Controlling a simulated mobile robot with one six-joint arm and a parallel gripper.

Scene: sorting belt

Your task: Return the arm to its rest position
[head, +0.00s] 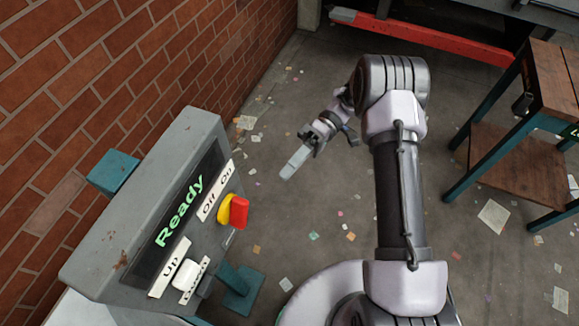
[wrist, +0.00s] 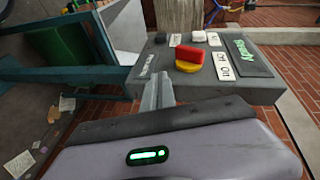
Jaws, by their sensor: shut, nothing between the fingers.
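My gripper (head: 294,163) is shut and empty in the head view, held in the air over the floor to the right of the control box. It points down and to the left. In the wrist view the shut fingers (wrist: 157,92) show in the middle, pointing toward the control box, with a visible gap hard to judge. My arm stands upright at the middle right of the head view, with its elbow at the top.
The grey control box (head: 85,262) has a lit "Ready" display (head: 180,210), a red and yellow switch (head: 238,211) and a white button (head: 185,274). A brick wall (head: 130,60) is behind it. A wooden shelf table (head: 515,170) stands right. Paper scraps litter the floor.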

